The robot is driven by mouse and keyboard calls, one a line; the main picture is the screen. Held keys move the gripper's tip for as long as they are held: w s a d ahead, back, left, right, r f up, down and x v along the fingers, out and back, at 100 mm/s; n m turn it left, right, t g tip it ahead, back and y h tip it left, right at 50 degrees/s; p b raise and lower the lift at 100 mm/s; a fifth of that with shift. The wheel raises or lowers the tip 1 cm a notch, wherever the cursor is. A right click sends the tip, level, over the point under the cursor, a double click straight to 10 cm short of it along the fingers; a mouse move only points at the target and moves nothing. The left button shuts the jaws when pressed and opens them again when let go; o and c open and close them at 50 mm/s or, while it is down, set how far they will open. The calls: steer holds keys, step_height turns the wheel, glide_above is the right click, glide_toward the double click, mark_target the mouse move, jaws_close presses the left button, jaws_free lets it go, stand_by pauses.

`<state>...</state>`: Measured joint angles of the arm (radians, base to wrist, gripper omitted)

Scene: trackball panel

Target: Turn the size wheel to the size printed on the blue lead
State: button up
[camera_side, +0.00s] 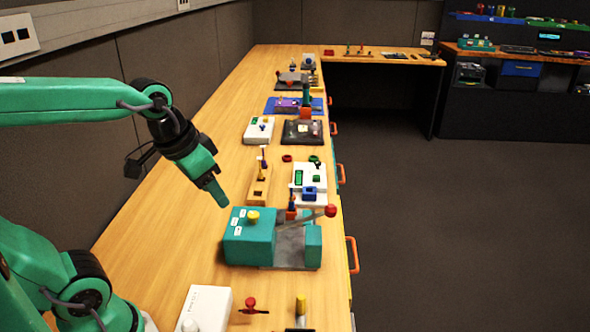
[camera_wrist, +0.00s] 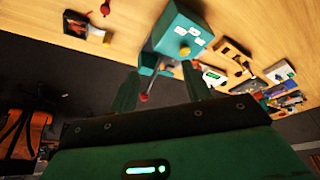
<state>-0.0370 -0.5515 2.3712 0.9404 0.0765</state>
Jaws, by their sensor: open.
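A teal box-shaped tool (camera_side: 240,246) stands on the bench, with white labels on it and a lever ending in a red ball. A yellow knob (camera_side: 253,216) on its top looks like the size wheel; it also shows in the wrist view (camera_wrist: 184,51). The label print is too small to read. My gripper (camera_side: 222,200) is open and empty in the air, left of the tool and apart from it. In the wrist view its two green fingers (camera_wrist: 160,88) stand apart below the tool. I cannot pick out the blue lead or its printed size with certainty.
A white box (camera_side: 206,308) and a red knob (camera_side: 250,304) stand in front of the tool. Behind it are a wooden block with pegs (camera_side: 260,184) and a white panel (camera_side: 309,178) with a blue block (camera_side: 308,194). The bench left of the tool is clear.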

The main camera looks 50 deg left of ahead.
steer(key=w+a+f+g, duration=0.2)
steer(key=w, duration=0.4)
steer(key=m+g, duration=0.2)
glide_above(253, 214)
steer(key=shift+f, duration=2.25)
steer(key=shift+f, duration=0.1)
steer(key=shift+f, duration=3.8)
steer(key=shift+c, duration=0.5)
steer(key=c, duration=0.9)
